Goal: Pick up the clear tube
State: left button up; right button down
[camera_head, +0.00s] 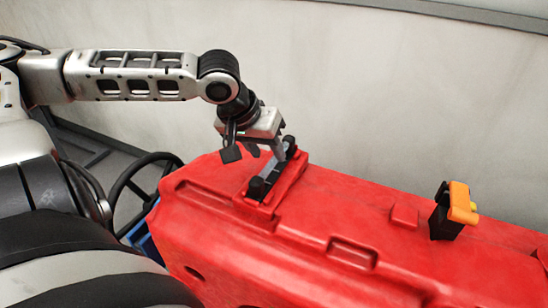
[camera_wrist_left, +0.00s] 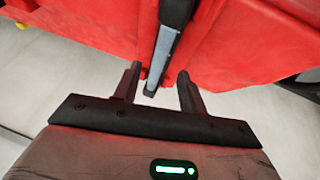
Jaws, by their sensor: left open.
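The clear tube (camera_head: 273,168) looks greyish, with dark ends, and lies along a recess on top of the red scrubber tank (camera_head: 330,215). In the left wrist view the tube (camera_wrist_left: 162,52) is a narrow grey strip with a black near end. In the wrist view the gripper (camera_wrist_left: 158,76) is open, with one finger on each side of the tube's near end. I cannot tell whether a finger touches it. My right gripper is not in view.
A black-and-orange part (camera_head: 455,208) stands on the tank to the right. A black steering wheel (camera_head: 140,185) is left of the tank. A pale wall (camera_head: 400,90) rises behind it. The tank top between the tube and the orange part is mostly clear.

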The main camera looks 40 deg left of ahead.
aim_at(273, 158)
pick_arm(q)
jog(key=shift+b+x, duration=0.65)
jog(key=shift+x, duration=0.85)
jog(key=shift+w+d, duration=0.1)
grip_shut()
jog(key=shift+r, duration=0.1)
